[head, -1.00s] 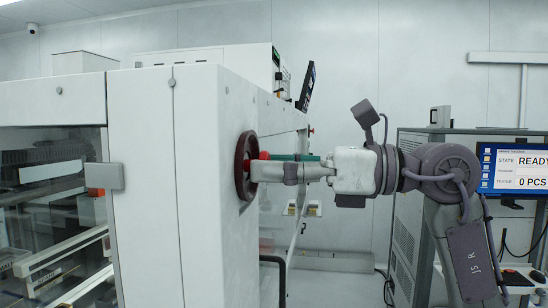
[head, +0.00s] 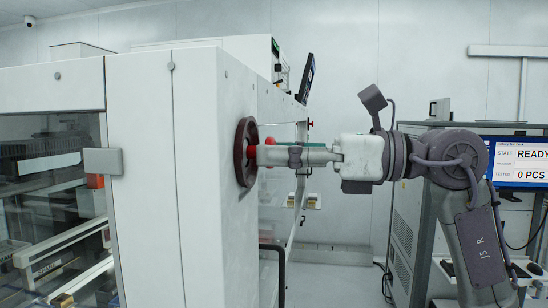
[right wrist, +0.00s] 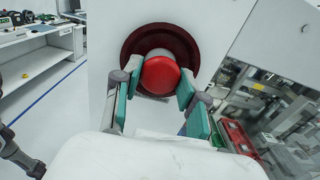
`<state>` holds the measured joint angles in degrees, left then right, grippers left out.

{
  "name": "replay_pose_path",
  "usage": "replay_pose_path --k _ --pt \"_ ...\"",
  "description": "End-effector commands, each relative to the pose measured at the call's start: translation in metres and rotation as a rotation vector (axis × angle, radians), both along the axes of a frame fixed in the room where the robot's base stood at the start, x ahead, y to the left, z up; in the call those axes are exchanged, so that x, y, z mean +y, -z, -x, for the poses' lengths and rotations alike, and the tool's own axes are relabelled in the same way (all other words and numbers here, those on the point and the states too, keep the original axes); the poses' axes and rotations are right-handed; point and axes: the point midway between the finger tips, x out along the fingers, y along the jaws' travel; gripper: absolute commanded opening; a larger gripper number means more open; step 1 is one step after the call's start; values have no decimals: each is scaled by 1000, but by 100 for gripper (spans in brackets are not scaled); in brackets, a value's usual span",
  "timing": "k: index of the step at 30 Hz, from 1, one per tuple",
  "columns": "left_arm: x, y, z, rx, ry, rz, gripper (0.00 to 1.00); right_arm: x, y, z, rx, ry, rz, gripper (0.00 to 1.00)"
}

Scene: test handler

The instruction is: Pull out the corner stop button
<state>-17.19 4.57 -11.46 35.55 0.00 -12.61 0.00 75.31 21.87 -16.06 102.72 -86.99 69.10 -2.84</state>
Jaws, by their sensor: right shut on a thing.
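The red stop button (head: 252,152) sticks out from a dark red round collar (head: 241,152) on the white machine's corner panel. In the right wrist view the round red button (right wrist: 160,74) is in front of the dark collar (right wrist: 135,45). My right gripper (head: 261,155) reaches in from the right and is shut on the button. In the right wrist view its green-padded fingers (right wrist: 157,82) are on either side of the button. The fingers hide part of the button in the head view. My left gripper does not show in the head view.
The white machine (head: 140,200) fills the left, with a glazed front (head: 45,200). A black bent handle (head: 281,265) is below my right gripper. A monitor (head: 514,163) reading READY stands at the right. A white bench (right wrist: 40,35) shows in the right wrist view.

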Motion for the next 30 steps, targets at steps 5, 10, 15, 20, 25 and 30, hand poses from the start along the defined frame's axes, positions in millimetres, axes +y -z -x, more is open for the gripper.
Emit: replay_pose_path --k 5,10,15,20,25,30 --pt "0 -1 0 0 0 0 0 0 -1 0 1 0 -1 48" --pt "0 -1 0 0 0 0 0 0 -1 0 1 0 -1 68" --pt "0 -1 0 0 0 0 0 0 0 0 0 -1 0 68" --pt "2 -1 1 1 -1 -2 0 -5 0 1 1 1 0 68" --pt "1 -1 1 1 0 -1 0 -31 0 7 0 5 -1 68" --pt "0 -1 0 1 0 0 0 -68 0 17 2 6 -1 68"
